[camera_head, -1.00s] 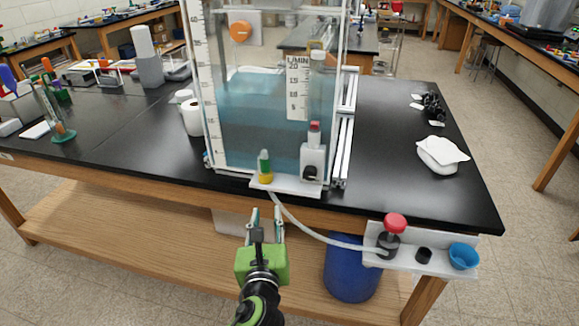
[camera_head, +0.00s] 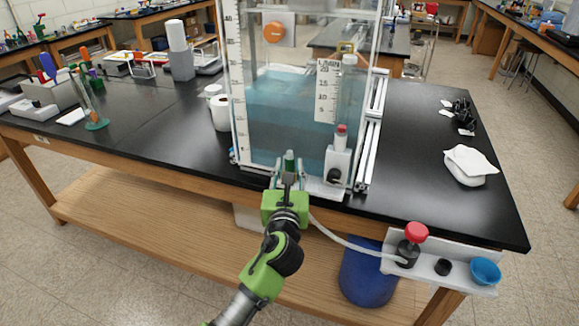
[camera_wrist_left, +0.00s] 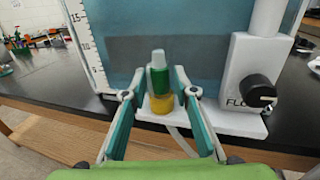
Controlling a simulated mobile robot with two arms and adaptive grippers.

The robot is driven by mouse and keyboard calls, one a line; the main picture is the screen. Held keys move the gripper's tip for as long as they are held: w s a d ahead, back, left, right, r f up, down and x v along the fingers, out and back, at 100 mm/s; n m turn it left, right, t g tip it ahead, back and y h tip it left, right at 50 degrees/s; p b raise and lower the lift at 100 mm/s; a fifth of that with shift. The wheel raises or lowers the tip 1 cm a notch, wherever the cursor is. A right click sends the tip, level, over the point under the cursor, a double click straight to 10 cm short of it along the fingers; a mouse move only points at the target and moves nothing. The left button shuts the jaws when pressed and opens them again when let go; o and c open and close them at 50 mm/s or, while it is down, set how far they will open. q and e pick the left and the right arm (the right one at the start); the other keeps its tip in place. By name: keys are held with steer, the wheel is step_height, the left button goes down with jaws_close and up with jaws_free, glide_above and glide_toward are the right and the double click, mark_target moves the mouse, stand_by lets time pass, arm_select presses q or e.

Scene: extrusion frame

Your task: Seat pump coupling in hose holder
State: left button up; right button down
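A green coupling with a pale top (camera_wrist_left: 158,76) stands upright in a yellow base (camera_wrist_left: 160,104) on a white ledge at the foot of the clear tank. In the head view, the green part (camera_head: 289,160) shows just beyond my left gripper (camera_head: 289,172). In the left wrist view, the fingers of this gripper (camera_wrist_left: 159,93) are open, one on each side of the coupling; contact is not clear. A pale hose (camera_head: 345,243) runs from below the ledge to a white bracket (camera_head: 428,268) on the table's front edge. The bracket carries a red-topped dark fitting (camera_head: 413,243), a black ring and a blue cup. My right gripper is out of view.
The water tank (camera_head: 285,115) rises directly behind the coupling. A white flow block with a black knob (camera_wrist_left: 257,90) stands close to its right. A blue barrel (camera_head: 365,275) is under the table. The black tabletop (camera_head: 420,165) is mostly clear on the right.

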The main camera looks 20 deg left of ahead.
arm_select(q)
steer(key=shift+x, duration=1.45)
jaws_close()
